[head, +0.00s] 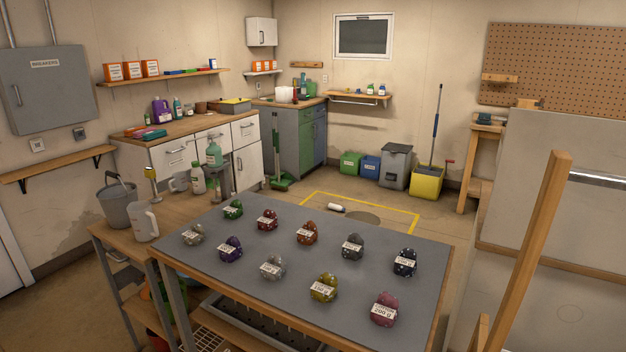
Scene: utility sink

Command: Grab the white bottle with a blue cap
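On the back wall shelf (358,96) stand a few small white bottles (382,90); one seems to have a blue cap, but they are too small to be sure. A small white container (212,63) with a bluish top stands at the right end of the left wall shelf. A white bottle (336,207) lies on its side on the floor, its cap dark. A whitish bottle (198,181) with a dark greenish cap stands on the wooden side table beside a green-tinted bottle (213,153). Neither of my grippers is in view.
A grey-topped table (190,256) with several labelled coloured lumps (324,287) fills the foreground. A wooden post (541,250) and grey panel (560,180) stand at right. A yellow bucket (426,183) with a mop and bins (397,167) line the back wall. Floor inside the yellow outline is mostly clear.

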